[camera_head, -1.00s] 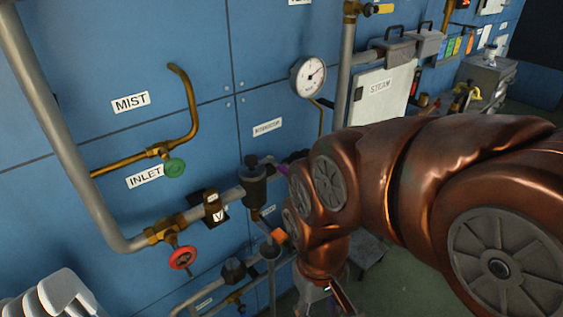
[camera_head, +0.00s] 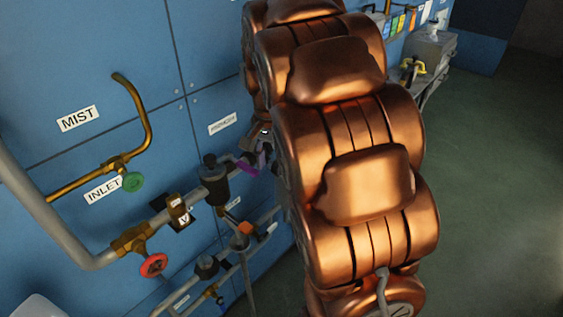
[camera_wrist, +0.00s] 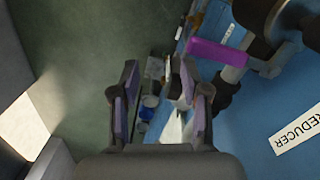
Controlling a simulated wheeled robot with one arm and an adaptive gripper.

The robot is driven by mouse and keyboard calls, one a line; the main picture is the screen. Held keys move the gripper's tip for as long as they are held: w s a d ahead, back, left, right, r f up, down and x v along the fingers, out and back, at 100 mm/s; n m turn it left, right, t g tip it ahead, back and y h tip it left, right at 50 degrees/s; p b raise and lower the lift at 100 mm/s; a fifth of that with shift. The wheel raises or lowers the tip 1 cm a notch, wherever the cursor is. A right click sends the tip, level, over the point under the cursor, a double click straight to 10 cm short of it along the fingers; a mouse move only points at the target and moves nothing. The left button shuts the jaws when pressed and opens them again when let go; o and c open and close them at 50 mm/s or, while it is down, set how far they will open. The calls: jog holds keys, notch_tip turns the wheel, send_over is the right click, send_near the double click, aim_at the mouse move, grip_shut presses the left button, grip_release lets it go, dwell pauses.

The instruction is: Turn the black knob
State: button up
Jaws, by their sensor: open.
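A dark cylindrical fitting with a black top (camera_head: 214,182) sits on the grey pipe in the head view, left of my arm. I cannot tell for sure which dark part is the black knob. A purple handle (camera_head: 247,164) sticks out right of this fitting; a purple bar also shows in the wrist view (camera_wrist: 217,53), beside dark pipe parts (camera_wrist: 262,18). My gripper (camera_wrist: 158,88) is open and empty, its fingers well apart, with the purple bar to the right of them. In the head view my arm largely hides the gripper.
Lower pipes with dark fittings (camera_head: 206,265) run beneath. A REDUCER label (camera_wrist: 298,126) shows in the wrist view. Open floor (camera_head: 490,200) lies to the right.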

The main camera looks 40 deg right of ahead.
jog(key=w+d+m, duration=0.1)
jog(key=d, duration=0.1)
jog(key=w+d+m, duration=0.1)
jog(key=w+d, duration=0.1)
jog(key=w+d+f, duration=0.1)
jog(key=w+d, duration=0.1)
jog(key=shift+w+m, duration=0.1)
jog(key=shift+m, duration=0.3)
jog(key=shift+w+d+f+m, duration=0.15)
jog(key=shift+w+d+m, duration=0.2)
jog(key=shift+d, duration=0.2)
jog(key=shift+f+p, duration=1.45)
jog(key=shift+f, duration=2.4)
grip_shut()
